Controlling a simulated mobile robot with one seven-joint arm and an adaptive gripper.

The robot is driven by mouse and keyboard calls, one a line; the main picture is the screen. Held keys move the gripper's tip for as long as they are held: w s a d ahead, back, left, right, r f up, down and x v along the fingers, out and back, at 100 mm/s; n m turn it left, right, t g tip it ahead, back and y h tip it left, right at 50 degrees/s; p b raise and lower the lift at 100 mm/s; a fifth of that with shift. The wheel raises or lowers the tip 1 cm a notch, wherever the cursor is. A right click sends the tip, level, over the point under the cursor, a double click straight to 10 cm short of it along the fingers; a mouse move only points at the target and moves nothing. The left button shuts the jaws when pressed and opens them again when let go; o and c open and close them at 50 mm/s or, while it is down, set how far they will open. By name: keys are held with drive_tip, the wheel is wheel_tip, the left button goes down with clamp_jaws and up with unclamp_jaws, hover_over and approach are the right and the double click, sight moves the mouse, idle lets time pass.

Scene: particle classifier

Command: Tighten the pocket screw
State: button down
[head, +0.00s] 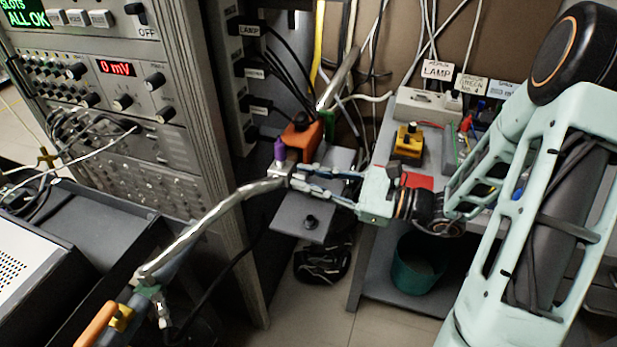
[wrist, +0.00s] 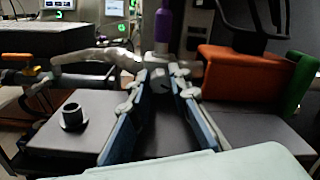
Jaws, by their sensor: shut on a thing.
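My gripper (head: 289,180) reaches in from the right, with its fingers level over a dark grey plate. In the wrist view my gripper (wrist: 164,76) has its fingertips closed on a small dark grey piece (wrist: 160,82), apparently the pocket screw. The fingers hide most of it, and its thread does not show. It sits at the end of a bent metal pipe (head: 205,222), just in front of a purple cylinder (head: 279,150) that stands upright. The purple cylinder also shows in the wrist view (wrist: 163,25).
An orange block (head: 302,138) and a green piece (head: 328,124) stand close beyond the fingers. A black knob (head: 311,221) sits on the plate (head: 290,217) at the near side. An instrument rack (head: 130,130) stands left. Cables hang behind; a teal bin (head: 418,264) is below right.

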drive_tip(key=shift+r+m+p, duration=0.1)
drive_tip(key=shift+m+p, duration=0.2)
drive_tip(key=shift+p, duration=0.1)
drive_tip(key=m+p, duration=0.2)
drive_tip(key=p, duration=0.1)
drive_tip(key=shift+r, duration=0.15)
drive_tip(key=m+p, duration=0.8)
drive_tip(key=shift+p, duration=0.35)
drive_tip(key=shift+f+m+p, duration=0.25)
drive_tip(key=shift+m+p, duration=1)
drive_tip(key=shift+m, duration=0.55)
drive_tip(key=shift+w, duration=0.1)
drive_tip(key=c, duration=1.8)
unclamp_jaws()
drive_tip(key=shift+d, duration=0.1)
